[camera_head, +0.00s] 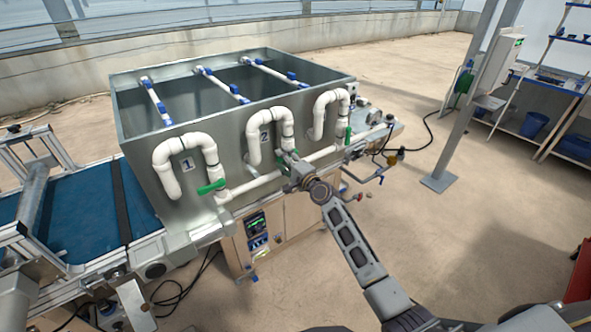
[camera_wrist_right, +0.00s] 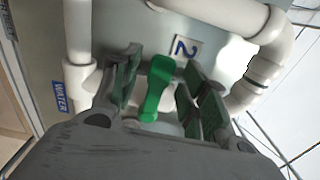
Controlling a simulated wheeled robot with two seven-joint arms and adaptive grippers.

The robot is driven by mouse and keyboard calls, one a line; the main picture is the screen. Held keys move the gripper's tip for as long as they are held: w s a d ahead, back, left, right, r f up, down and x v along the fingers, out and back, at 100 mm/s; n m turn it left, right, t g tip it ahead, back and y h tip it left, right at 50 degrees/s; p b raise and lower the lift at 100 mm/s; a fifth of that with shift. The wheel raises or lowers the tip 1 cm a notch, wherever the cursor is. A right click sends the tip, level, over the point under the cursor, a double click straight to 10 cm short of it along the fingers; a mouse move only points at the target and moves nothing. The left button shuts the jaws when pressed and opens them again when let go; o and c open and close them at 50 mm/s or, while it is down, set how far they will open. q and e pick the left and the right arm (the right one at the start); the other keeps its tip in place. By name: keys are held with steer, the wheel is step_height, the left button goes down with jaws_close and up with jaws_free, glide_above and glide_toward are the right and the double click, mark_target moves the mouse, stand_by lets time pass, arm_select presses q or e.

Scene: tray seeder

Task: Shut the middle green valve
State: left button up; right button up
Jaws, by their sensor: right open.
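The middle green valve handle (camera_wrist_right: 157,88) sits on the white pipe by the label "2" (camera_wrist_right: 184,47). In the head view my right gripper (camera_head: 288,160) is at this valve and hides most of it. In the right wrist view the right gripper (camera_wrist_right: 163,82) is open, with the green handle between its two fingers. A gap shows on either side of the handle, so I see no clear grip on it. My left gripper is not in view.
A left green valve (camera_head: 211,187) stands by pipe "1" and a right green valve (camera_head: 348,136) by the third pipe. The grey metal tank (camera_head: 226,135) is behind the pipes. A blue conveyor belt (camera_head: 85,215) lies at the left. Open floor (camera_head: 470,240) is at the right.

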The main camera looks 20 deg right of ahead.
steer(key=v, duration=1.1)
steer(key=shift+s+d, duration=0.15)
steer(key=shift+s, duration=0.2)
steer(key=shift+n, duration=0.3)
stand_by(0.5)
